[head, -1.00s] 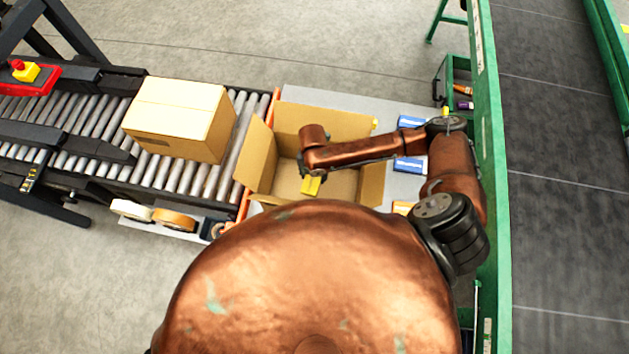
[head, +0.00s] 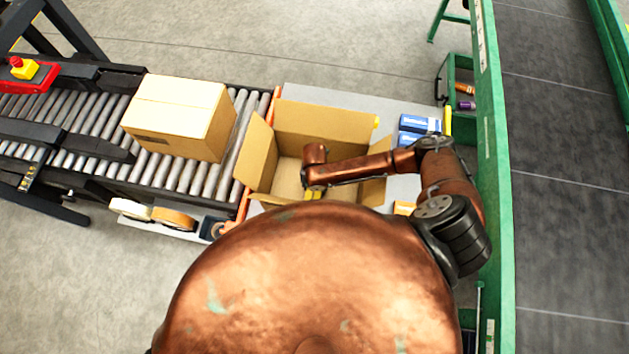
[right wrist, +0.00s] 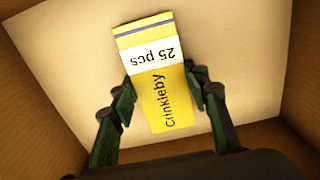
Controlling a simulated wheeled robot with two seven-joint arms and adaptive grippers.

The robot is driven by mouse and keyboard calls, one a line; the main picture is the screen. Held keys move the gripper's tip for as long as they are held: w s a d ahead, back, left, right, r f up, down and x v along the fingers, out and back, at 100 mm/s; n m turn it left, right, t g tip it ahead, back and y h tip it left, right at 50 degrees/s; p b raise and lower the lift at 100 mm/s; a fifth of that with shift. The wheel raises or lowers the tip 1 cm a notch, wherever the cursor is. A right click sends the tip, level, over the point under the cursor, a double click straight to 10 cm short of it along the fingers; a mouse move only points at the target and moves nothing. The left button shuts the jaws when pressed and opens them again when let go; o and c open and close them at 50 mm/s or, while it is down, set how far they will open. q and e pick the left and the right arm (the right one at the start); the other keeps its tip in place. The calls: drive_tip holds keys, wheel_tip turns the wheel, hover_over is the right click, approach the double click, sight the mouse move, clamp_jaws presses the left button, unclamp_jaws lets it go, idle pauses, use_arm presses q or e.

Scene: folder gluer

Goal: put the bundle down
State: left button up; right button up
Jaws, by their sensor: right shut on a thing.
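The bundle is a yellow pack with a white "25 pcs" band and the word Crinkleby (right wrist: 165,98). In the right wrist view my right gripper (right wrist: 162,88) is shut on its sides, one finger at each edge. The bundle is inside an open cardboard box (right wrist: 55,75), over the bare box floor. I cannot tell whether it touches the floor. In the head view the open box (head: 320,122) stands with its flaps out, and my right arm reaches into it from the right. A bit of the yellow bundle (head: 313,195) shows below the wrist. My left gripper is not in view.
A closed carton (head: 178,112) sits on the roller conveyor (head: 60,115) to the left. Blue-and-white packs (head: 418,124) lie on the grey table (head: 345,100) right of the box. A green rail (head: 490,150) runs along the right. Tape rolls (head: 150,213) hang below the conveyor.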

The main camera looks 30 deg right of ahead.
drive_tip(key=shift+f, duration=0.1)
drive_tip(key=o, duration=1.2)
wheel_tip(320, 180, up, 12)
drive_tip(key=shift+r+p, duration=0.2)
drive_tip(key=shift+p, duration=0.6)
